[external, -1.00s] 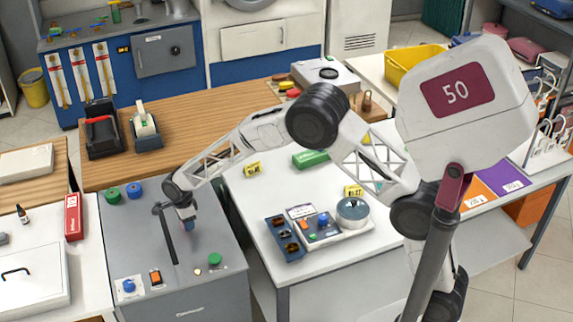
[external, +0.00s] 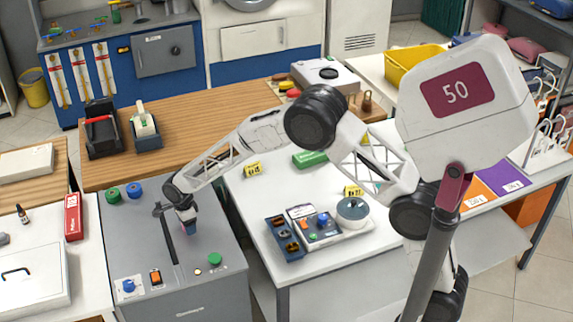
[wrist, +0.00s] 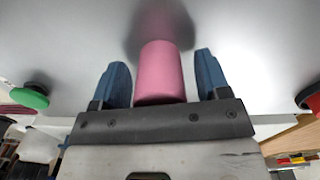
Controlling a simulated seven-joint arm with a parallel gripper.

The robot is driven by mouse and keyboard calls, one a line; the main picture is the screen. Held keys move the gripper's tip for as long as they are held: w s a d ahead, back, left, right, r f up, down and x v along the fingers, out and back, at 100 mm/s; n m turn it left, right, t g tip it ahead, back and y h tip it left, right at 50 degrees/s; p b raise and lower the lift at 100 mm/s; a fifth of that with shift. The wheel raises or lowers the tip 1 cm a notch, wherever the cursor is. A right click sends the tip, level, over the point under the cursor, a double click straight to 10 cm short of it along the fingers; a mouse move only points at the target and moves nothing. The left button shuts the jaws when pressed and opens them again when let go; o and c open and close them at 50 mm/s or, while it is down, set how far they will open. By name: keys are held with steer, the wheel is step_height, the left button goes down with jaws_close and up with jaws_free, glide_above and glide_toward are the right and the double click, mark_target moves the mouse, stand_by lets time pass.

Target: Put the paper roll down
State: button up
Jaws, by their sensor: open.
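The paper roll (wrist: 165,72) is a pink cylinder in the middle of the wrist view. Its far end meets its reflection on the grey cabinet top (wrist: 85,40), and it appears to rest there. My gripper (wrist: 161,64) is open, with one blue finger on each side of the roll and a visible gap on both sides. In the external view my gripper (external: 188,226) is low over the grey cabinet top (external: 222,228), beside a dark lever bar. The roll cannot be made out there, hidden by the gripper.
A dark lever bar (external: 166,236) lies close to my gripper on its left. Green (external: 215,259) and orange (external: 155,277) buttons are near the cabinet's front. Green and blue knobs (external: 134,189) are at its back. A white table (external: 285,210) stands to the right.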

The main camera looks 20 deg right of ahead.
step_height(320, 180, up, 12)
steer(key=shift+r, duration=0.15)
stand_by(0.7)
stand_by(0.8)
